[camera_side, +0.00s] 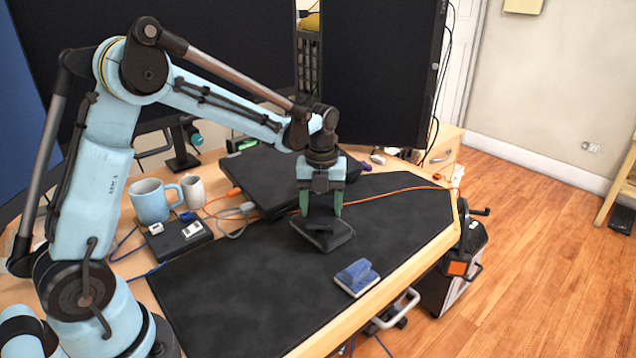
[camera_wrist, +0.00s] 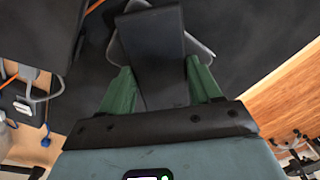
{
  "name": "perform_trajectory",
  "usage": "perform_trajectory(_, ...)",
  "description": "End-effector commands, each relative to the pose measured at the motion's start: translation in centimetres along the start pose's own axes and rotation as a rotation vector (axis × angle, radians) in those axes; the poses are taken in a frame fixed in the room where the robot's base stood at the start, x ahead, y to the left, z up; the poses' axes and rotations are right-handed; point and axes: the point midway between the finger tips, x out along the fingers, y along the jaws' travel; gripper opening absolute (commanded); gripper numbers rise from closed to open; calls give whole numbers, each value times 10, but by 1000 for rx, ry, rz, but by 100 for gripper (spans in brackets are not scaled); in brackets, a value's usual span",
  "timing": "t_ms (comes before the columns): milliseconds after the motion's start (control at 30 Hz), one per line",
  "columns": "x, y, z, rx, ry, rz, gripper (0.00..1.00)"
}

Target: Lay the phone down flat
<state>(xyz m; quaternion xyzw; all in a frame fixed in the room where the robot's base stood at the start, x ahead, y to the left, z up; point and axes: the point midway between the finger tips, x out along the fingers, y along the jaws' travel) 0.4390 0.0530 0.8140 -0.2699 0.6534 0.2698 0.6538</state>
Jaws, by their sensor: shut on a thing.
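The phone (camera_wrist: 152,52) is a dark slab that fills the space between my green fingers in the wrist view. A grey-edged dark base shows beyond its far end. In the side view my gripper (camera_side: 321,212) points down over the black mat, its two green fingers on either side of the dark phone. The dark base (camera_side: 334,243) is below, low on the mat. My gripper (camera_wrist: 160,92) is shut on the phone. Dark on dark, I cannot tell exactly where phone and base meet, or whether they touch.
A blue block (camera_side: 357,277) lies near the mat's front right edge. A blue mug (camera_side: 150,203), a white cup (camera_side: 193,192) and a black box (camera_side: 172,243) stand at left. A dark slab (camera_side: 262,190) lies behind my gripper. The mat's front left (camera_side: 240,290) is clear.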

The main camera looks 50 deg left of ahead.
Motion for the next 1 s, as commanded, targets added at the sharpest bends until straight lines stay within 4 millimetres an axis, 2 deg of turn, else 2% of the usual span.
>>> perform_trajectory(1000,14,0,0,0,0,0,26)
